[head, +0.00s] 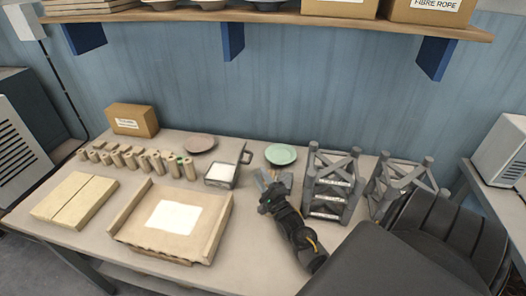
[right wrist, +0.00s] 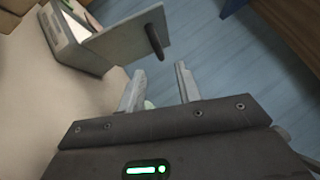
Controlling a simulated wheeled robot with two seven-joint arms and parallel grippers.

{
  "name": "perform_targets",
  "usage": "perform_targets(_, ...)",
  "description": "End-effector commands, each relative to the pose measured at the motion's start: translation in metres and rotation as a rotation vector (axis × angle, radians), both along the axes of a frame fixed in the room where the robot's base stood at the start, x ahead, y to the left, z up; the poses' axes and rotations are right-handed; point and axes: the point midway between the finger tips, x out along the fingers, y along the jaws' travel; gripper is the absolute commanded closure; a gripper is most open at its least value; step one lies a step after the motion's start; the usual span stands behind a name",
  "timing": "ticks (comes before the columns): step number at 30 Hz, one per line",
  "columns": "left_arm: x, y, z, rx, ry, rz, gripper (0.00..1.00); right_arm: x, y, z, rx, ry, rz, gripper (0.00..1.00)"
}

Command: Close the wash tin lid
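The wash tin (head: 219,183) sits on the table, a small grey box with a white inside. Its lid (head: 243,158) stands raised at the tin's right and back side. In the right wrist view the open tin (right wrist: 75,32) is at upper left, with the flat grey lid (right wrist: 125,42) standing up and a dark handle (right wrist: 154,42) at its edge. My right gripper (head: 269,179) is just right of the tin, apart from it. In the right wrist view the right gripper (right wrist: 158,82) shows two spread fingers with nothing between them. My left gripper is not in view.
A green plate (head: 281,154) lies behind my right gripper, and a brown plate (head: 200,143) behind the tin. Grey rack frames (head: 332,185) stand to the right. A cardboard tray (head: 200,245) is in front, with several small cylinders (head: 130,158) at left.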

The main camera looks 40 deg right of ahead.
Motion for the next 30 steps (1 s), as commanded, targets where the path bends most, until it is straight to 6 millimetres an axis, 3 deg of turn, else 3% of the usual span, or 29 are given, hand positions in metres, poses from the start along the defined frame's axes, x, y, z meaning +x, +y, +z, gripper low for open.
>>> perform_targets(5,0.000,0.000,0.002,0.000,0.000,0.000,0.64,0.004,-0.001,0.001,0.001,0.001,-0.002,0.66)
perform_targets(18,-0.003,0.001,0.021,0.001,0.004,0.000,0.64,0.060,-0.014,0.020,0.000,0.002,-0.002,0.66)
perform_targets(30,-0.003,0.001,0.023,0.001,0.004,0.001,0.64,0.069,-0.016,0.022,0.000,0.002,-0.002,0.66)
